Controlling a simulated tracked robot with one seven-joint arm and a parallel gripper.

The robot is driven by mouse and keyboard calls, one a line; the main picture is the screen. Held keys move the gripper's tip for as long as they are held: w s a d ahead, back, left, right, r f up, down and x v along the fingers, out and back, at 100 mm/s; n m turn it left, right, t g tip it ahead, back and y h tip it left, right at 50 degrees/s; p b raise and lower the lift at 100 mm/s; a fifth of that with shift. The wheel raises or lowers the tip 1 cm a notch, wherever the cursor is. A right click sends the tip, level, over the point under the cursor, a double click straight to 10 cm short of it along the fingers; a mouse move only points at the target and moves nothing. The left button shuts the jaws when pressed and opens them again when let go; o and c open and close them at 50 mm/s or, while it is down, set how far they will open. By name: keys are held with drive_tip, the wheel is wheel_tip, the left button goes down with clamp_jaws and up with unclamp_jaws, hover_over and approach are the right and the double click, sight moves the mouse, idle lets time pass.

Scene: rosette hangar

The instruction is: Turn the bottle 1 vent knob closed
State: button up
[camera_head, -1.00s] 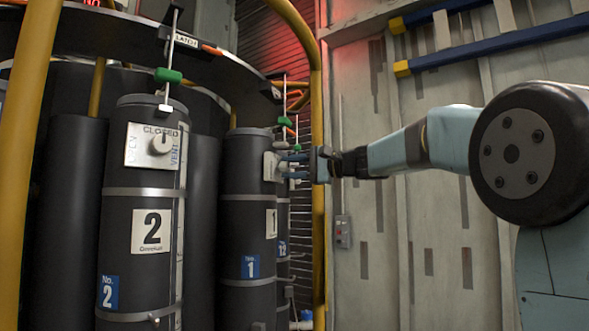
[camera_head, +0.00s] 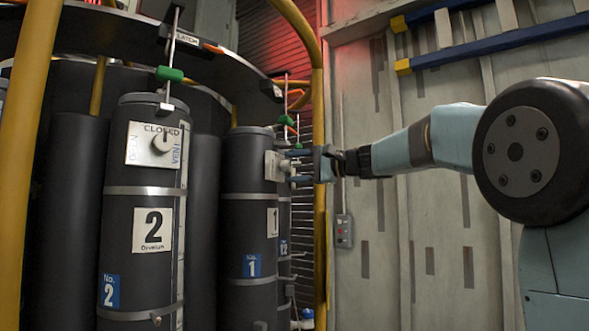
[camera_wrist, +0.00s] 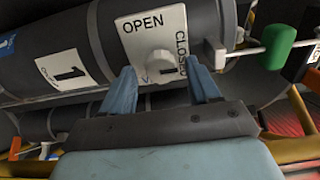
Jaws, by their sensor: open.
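Bottle 1 (camera_head: 250,215) is a dark grey upright cylinder with a blue No. 1 label, right of bottle 2 (camera_head: 143,270) in the head view. Its vent plate (camera_wrist: 151,30) shows OPEN and CLOSED in the wrist view. The pale round vent knob (camera_wrist: 160,63) sits on that plate, with a dark mark on it. My gripper (camera_wrist: 165,85) is open, its blue fingers on either side of the knob, with visible gaps. In the head view my gripper (camera_head: 301,165) is at the plate from the right; the knob there is mostly hidden.
A green handle (camera_wrist: 280,46) on a rod is close to the right finger in the wrist view. A yellow post (camera_head: 319,230) stands beside my gripper. Bottle 2 has its own vent knob (camera_head: 163,142). The pale wall at the right has free room before it.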

drive_tip(key=v, duration=1.3)
drive_tip(key=shift+f, duration=0.1)
